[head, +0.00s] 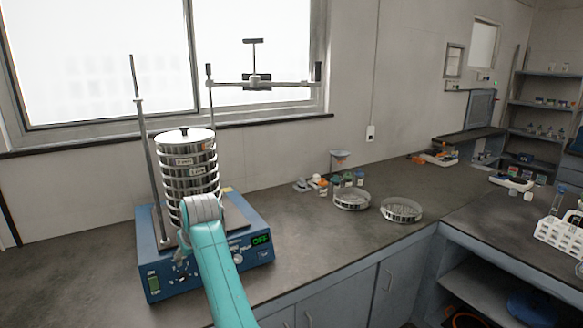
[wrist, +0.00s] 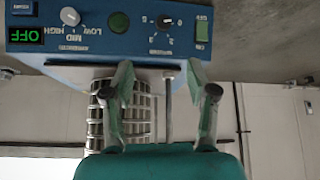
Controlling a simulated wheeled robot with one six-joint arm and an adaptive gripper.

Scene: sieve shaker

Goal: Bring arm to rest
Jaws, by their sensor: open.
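My teal arm reaches up from the bottom of the head view, in front of the sieve shaker (head: 152,262). My gripper (wrist: 160,68) shows in the wrist view with its two fingers apart and nothing between them. It faces the shaker's blue control panel (wrist: 95,45), which appears upside down with its display reading OFF. The stack of metal sieves (head: 188,165) stands on the shaker with a lid on top. My arm hides part of the stack and the panel in the head view.
Two round sieves (head: 401,210) lie on the counter to the right, near small bottles (head: 348,178). A white rack (head: 560,238) stands at far right. Counter between is clear.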

